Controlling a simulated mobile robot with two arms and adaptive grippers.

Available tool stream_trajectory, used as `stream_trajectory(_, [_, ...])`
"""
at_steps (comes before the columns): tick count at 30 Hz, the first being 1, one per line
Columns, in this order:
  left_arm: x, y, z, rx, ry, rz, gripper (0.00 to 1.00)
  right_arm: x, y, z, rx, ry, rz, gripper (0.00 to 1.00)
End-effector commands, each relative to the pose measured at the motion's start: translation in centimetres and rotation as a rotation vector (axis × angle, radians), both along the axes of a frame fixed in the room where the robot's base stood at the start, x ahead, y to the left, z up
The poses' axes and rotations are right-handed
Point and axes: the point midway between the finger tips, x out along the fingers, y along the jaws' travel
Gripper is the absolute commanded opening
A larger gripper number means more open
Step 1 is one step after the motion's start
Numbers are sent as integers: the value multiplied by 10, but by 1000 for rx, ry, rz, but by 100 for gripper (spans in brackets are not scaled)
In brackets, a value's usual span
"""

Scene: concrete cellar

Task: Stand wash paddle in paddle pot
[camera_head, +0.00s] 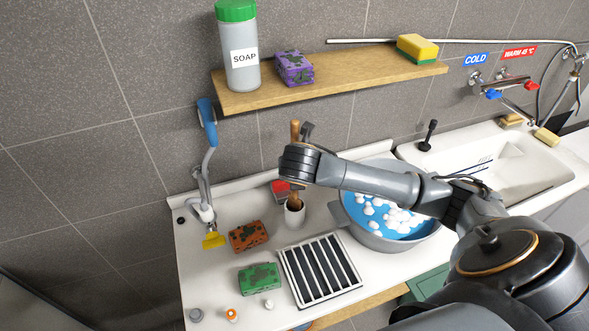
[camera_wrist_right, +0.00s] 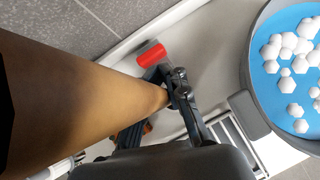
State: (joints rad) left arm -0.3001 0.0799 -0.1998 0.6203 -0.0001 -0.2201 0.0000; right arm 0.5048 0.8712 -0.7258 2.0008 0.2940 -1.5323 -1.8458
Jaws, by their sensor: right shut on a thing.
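The wooden wash paddle (camera_head: 295,131) stands roughly upright behind my right wrist in the head view. Its lower part shows at the mouth of the small white paddle pot (camera_head: 294,218); I cannot tell how deep it reaches. My right gripper (camera_head: 297,186) is shut on the paddle, mostly hidden behind my wrist. In the right wrist view the brown paddle (camera_wrist_right: 75,105) runs large from the left to the closed fingers (camera_wrist_right: 168,97). The pot is not clearly visible there. My left gripper is not in view.
A grey basin (camera_head: 385,240) with blue, foamy water stands right of the pot. A slatted rack (camera_head: 318,270), orange sponge (camera_head: 249,236) and green sponge (camera_head: 259,279) lie in front. A red object (camera_head: 281,188) sits behind the pot. A wooden shelf (camera_head: 340,86) hangs above.

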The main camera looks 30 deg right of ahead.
Motion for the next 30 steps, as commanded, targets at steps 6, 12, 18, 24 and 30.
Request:
stream_trajectory(6, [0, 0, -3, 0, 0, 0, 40, 0, 0, -6, -1, 0, -1, 0])
stream_trajectory(12, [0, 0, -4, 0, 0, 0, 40, 0, 0, -11, -1, 1, 0, 0])
stream_trajectory(18, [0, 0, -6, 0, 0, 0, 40, 0, 0, -17, -1, 2, 0, 0])
stream_trajectory(24, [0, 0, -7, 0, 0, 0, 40, 0, 0, -18, 1, 1, 0, 0])
stream_trajectory(30, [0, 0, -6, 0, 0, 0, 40, 0, 0, -18, 1, 1, 0, 40])
